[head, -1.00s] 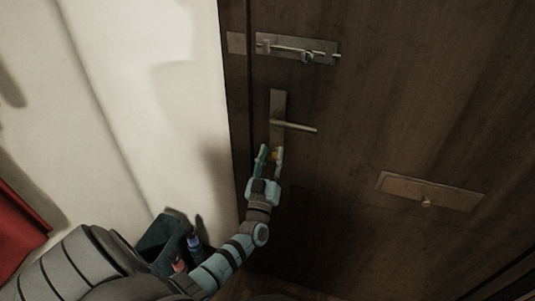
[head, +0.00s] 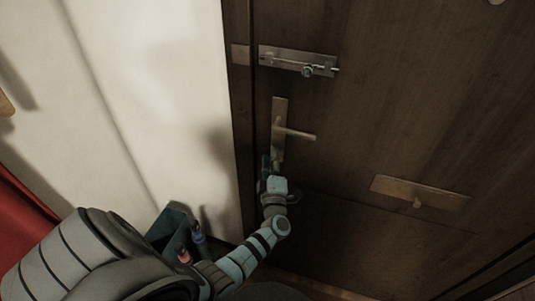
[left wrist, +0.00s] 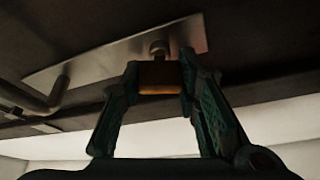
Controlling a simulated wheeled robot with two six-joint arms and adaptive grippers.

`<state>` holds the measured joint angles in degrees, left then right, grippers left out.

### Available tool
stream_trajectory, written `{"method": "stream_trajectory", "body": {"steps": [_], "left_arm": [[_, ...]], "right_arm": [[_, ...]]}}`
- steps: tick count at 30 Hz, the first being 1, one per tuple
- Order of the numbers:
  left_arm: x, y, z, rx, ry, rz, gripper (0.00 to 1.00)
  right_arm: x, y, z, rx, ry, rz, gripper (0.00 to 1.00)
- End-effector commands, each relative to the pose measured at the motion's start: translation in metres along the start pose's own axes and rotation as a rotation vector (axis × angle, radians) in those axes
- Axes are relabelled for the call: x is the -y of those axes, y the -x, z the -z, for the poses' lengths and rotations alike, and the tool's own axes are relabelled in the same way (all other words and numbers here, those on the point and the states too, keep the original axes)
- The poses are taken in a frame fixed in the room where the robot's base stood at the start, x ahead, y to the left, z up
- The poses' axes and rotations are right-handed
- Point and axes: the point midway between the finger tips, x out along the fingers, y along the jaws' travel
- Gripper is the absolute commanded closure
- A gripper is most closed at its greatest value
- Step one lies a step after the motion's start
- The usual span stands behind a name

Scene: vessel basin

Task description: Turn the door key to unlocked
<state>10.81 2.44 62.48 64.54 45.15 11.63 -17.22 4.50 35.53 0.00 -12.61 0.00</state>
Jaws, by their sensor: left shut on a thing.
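The dark wooden door (head: 370,120) fills the right of the head view. Its metal lock plate with a lever handle (head: 297,134) stands above my left gripper (head: 270,168). In the left wrist view, the brass-coloured key (left wrist: 160,76) sits between the two fingers of my left gripper (left wrist: 160,90), which are shut on it. The key joins a round metal lock part on the plate (left wrist: 105,60). In the head view the key is hidden by the gripper. My right gripper is not in view.
A sliding bolt (head: 300,62) is mounted above the handle. A metal plate with a small knob (head: 418,193) is lower right on the door. A dark bin (head: 168,226) with bottles stands by the pale wall (head: 150,100), near my left arm.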

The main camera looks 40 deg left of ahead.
Motion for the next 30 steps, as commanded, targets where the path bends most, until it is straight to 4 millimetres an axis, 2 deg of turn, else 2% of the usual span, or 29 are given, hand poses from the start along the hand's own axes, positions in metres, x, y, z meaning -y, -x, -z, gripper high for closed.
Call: {"method": "stream_trajectory", "body": {"steps": [1,6,15,30], "left_arm": [[-0.006,-0.001,0.0,0.003,0.035,0.012,0.98],[-0.007,-0.001,0.0,0.002,0.161,0.062,0.98],[-0.007,-0.002,0.0,0.001,0.307,0.117,0.98],[-0.009,-0.003,0.0,-0.001,0.355,0.129,0.98]], "right_arm": [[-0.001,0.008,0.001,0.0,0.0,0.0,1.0],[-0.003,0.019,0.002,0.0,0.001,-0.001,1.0],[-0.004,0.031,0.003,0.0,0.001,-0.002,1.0],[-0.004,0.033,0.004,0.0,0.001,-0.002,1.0]]}}
